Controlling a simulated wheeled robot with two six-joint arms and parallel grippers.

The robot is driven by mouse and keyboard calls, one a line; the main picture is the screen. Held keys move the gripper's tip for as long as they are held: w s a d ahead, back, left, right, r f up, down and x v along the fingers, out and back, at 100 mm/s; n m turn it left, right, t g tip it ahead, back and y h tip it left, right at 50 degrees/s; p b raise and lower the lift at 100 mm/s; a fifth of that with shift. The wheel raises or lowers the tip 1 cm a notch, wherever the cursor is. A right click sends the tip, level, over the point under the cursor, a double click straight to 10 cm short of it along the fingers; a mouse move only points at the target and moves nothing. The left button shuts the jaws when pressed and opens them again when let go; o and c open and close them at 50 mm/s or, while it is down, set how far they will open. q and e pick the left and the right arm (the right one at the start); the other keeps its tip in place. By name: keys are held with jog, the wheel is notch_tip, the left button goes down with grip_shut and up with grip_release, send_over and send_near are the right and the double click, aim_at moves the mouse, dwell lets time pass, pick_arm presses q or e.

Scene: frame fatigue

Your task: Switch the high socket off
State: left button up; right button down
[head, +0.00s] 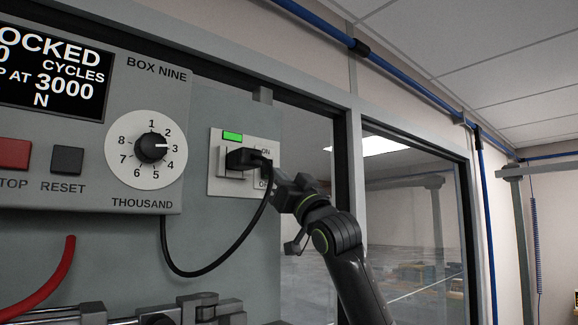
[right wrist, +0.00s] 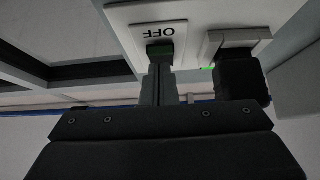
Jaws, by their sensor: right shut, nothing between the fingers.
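The high socket (head: 215,178) is a pale plate on the grey panel, with a lit green lamp (head: 232,136) at its top. A black plug (head: 240,158) sits in it, its black cable looping down to the left. ON and OFF labels are at the plate's right side; the switch between them is mostly hidden in the head view. My right gripper (head: 277,184) is at the plate's lower right. In the right wrist view its closed fingers (right wrist: 164,72) point at the switch (right wrist: 160,51), beside the OFF label; contact cannot be told. The plug (right wrist: 240,82) is right beside the fingers.
The control box (head: 190,100) left of the socket has a display, a red STOP button (head: 14,153), a RESET button (head: 67,160) and a dial (head: 151,147) pointing to 3. A red cable (head: 50,285) hangs below. A window frame (head: 355,130) stands right of the panel.

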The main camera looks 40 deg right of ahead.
jog(key=shift+w, duration=0.2)
